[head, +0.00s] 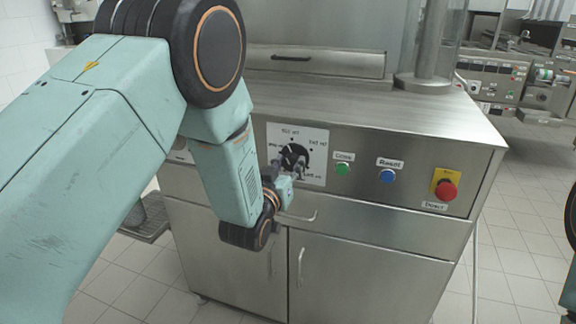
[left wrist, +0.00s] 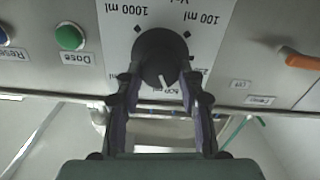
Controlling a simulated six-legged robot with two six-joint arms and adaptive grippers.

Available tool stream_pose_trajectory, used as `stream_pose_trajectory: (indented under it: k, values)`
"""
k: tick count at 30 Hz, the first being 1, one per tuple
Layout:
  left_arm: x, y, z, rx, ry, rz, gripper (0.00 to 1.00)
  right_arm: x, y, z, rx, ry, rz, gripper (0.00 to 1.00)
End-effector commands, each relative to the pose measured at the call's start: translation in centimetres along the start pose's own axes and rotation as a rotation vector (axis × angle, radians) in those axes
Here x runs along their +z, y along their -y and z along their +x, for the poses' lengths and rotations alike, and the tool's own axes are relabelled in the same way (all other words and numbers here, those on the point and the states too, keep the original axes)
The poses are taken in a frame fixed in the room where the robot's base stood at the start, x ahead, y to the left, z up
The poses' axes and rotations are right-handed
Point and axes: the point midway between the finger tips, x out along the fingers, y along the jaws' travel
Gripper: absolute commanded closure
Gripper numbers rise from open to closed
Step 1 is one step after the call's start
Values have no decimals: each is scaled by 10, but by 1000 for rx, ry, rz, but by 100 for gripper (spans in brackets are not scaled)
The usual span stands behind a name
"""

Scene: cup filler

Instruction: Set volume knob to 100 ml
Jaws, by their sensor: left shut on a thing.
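The black volume knob (head: 294,156) is on a white dial plate (head: 313,138) on the front of the steel machine. It also shows in the left wrist view (left wrist: 157,54), where the picture is upside down. The knob's white pointer line is toward the bottom of that picture, at a partly hidden label. The 100 ml label (left wrist: 203,18) is at upper right there and the 1000 ml label (left wrist: 126,11) at upper left. My left gripper (left wrist: 158,79) is shut on the knob, one finger on each side. In the head view, my left gripper (head: 290,174) partly covers the dial.
Right of the dial are a green dose button (head: 342,169), a blue reset button (head: 387,176) and a red emergency button (head: 446,190) on yellow. An orange-handled part (left wrist: 300,60) shows in the left wrist view.

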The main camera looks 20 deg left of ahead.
Motion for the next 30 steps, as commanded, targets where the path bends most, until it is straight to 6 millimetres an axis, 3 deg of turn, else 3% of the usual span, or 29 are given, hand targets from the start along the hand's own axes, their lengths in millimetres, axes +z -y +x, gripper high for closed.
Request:
stream_pose_trajectory:
  k: [11, 30]
  values:
    - [-1, 0, 0, -1, 1, -92, 93, 0, 0, -7, 0, 0, 0, 60]
    - [0, 3, 0, -1, 2, -661, 93, 0, 0, -40, 0, 0, 0, 60]
